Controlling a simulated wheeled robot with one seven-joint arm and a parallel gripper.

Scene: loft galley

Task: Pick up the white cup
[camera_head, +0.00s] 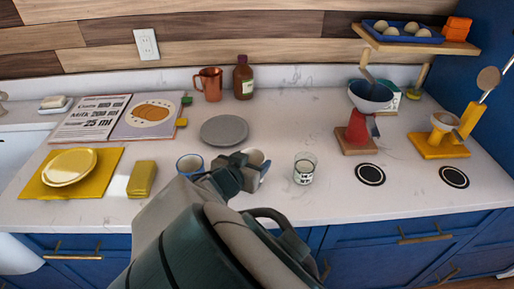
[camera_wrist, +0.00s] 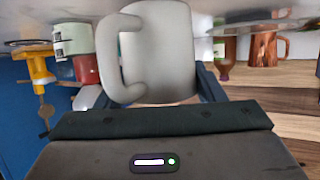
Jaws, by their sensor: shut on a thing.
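The white cup (camera_head: 257,157) is at my gripper's end in the head view, partly hidden by the gripper. In the wrist view the cup (camera_wrist: 165,50) fills the upper middle, with its handle on the left. My gripper (camera_head: 250,168) is shut on the cup, with a finger on either side of its body in the wrist view (camera_wrist: 155,88). I cannot tell whether the cup touches the counter.
A blue-rimmed cup (camera_head: 190,165) stands close left of my gripper. A glass jar (camera_head: 305,168) stands to the right, and a grey plate (camera_head: 224,131) lies behind. A copper mug (camera_head: 209,84) and brown bottle (camera_head: 243,78) stand by the wall.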

